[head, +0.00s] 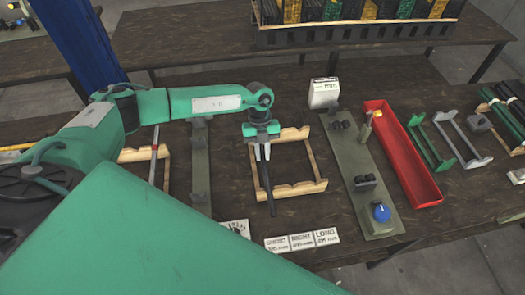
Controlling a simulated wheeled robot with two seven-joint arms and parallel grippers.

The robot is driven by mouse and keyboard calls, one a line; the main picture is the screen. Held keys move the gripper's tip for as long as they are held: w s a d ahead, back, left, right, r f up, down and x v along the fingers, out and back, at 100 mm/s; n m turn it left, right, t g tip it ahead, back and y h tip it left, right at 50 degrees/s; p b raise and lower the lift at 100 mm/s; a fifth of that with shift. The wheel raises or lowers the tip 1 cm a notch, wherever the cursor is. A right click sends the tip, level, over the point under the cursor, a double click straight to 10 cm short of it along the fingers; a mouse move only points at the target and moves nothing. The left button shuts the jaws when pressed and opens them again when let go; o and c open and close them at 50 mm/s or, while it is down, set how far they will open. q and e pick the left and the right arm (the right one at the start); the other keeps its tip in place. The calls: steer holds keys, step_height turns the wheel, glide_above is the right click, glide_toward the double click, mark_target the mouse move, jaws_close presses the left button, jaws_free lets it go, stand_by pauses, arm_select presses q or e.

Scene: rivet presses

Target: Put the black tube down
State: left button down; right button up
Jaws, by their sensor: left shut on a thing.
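My left gripper (262,153) points down over the left side of a pale wooden rack (302,187) with notched rails. It is shut on the black tube (268,190), a thin dark piece that runs from the fingers toward the rack's front rail. The tube's lower end shows at or just past that rail. I cannot tell whether the tube touches the rack. The gripper hides its upper part. My right gripper is not in view.
A grey-green press plate (360,180) with a blue knob stands right of the rack, then a red tray (405,160) and green and grey racks. Another wooden rack (132,155) lies to the left. White labels (302,241) lie in front.

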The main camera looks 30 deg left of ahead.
arm_select(q)
steer(key=c, duration=1.4)
jaws_free()
steer(key=shift+o, duration=0.2)
steer(key=b+v, duration=0.2)
steer(key=v, duration=1)
steer(key=shift+b, duration=0.35)
